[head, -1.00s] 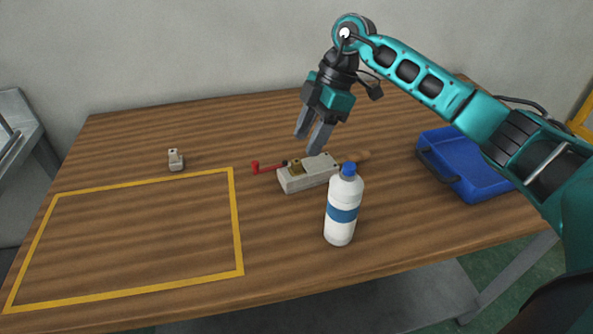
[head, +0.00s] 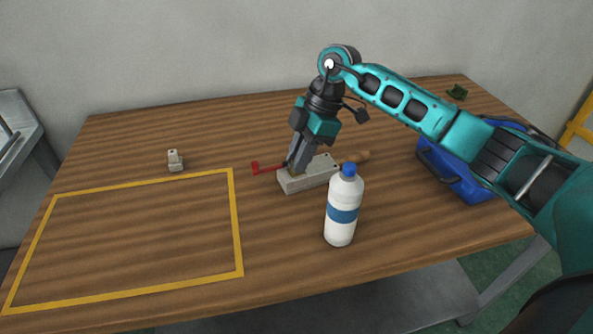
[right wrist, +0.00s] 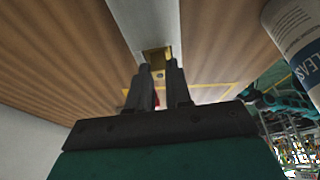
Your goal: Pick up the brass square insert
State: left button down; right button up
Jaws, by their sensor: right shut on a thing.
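The brass square insert (right wrist: 156,60) shows between my right fingertips in the right wrist view, at the grey mould block. The grey block (head: 308,178) lies on the wooden table in the head view; it also shows in the right wrist view (right wrist: 150,20). My right gripper (head: 295,171) points down at the block's left end, with its fingers shut on the insert. The fingers hide most of the insert in the head view. I cannot tell whether the insert is clear of the block. My left gripper is not in view.
A white bottle with a blue cap (head: 341,210) stands just in front of the block. A red tool (head: 257,168) lies left of it. A small grey part (head: 175,160) stands farther left, behind a yellow taped rectangle (head: 238,225). A blue tray (head: 455,175) is at right.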

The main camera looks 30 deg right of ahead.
grip_shut()
